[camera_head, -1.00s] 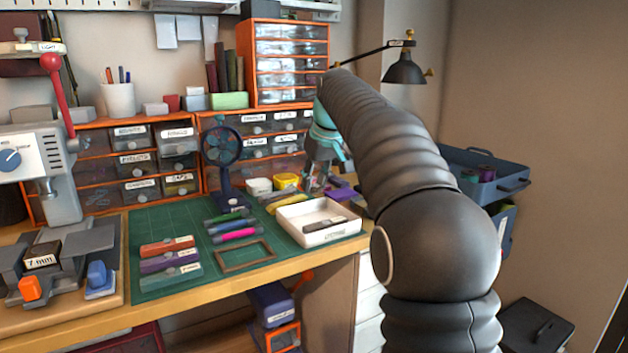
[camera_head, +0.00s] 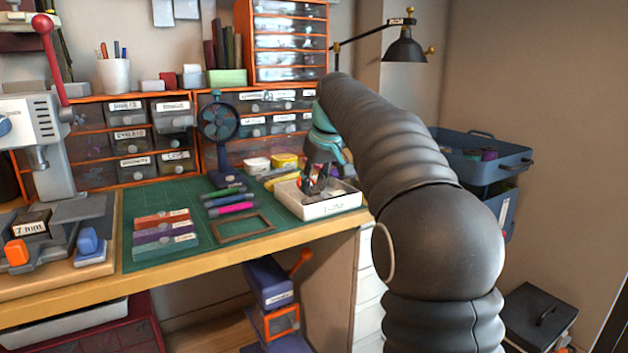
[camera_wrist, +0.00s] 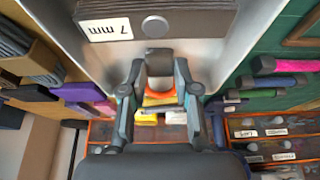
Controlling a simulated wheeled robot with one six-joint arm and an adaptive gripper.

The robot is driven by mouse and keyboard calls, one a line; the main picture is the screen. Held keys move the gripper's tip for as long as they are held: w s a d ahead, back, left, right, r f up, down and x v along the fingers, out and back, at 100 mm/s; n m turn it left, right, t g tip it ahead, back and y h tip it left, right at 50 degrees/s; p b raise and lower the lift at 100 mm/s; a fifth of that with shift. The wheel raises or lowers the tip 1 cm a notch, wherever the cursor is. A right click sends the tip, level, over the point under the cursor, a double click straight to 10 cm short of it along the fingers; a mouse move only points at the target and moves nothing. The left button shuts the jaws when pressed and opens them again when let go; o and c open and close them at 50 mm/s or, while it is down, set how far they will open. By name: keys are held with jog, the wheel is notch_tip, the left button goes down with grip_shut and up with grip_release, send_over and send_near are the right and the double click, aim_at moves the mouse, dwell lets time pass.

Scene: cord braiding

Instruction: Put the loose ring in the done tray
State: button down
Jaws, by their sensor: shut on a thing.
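The white tray (camera_head: 318,209) stands at the right end of the green mat, with a label on its front wall too small to read. A dark flat piece with a "7 mm" label (camera_wrist: 110,28) lies in it in the wrist view. My gripper (camera_head: 313,190) is over the tray, pointing down, with its tips low between the walls. It also shows in the wrist view (camera_wrist: 160,68), with its fingers drawn together on a small thing. I take this for the loose ring; the fingers largely hide it. Some orange-red shows between the fingers, but I cannot tell whether it is the ring.
A dark blue fan (camera_head: 219,135) stands behind the mat. Pens (camera_head: 236,208), an empty brown frame (camera_head: 243,229) and labelled bars (camera_head: 163,235) lie left of the tray. Drawer units stand behind. A blue bin (camera_head: 480,155) is at the right.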

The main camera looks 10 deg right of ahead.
jog(key=shift+f, duration=0.75)
jog(key=c, duration=0.8)
grip_release()
jog(key=shift+s+r, duration=0.1)
jog(key=shift+r, duration=0.55)
jog(key=v, duration=1.1)
jog(key=s+m+p, duration=0.1)
jog(key=s+p, duration=0.1)
jog(key=s, duration=0.4)
jog(key=s+f+m+p, duration=0.1)
jog(key=s+f, duration=0.5)
jog(key=s, duration=0.3)
jog(key=s+a+f+h+p, duration=0.1)
jog(key=s+f+p, duration=0.1)
jog(key=s+f, duration=0.5)
jog(key=s+a+f+m+t+p, duration=0.1)
jog(key=s+f, duration=0.6)
jog(key=s, duration=0.5)
jog(key=shift+f+m, duration=0.1)
jog(key=shift+m, duration=0.2)
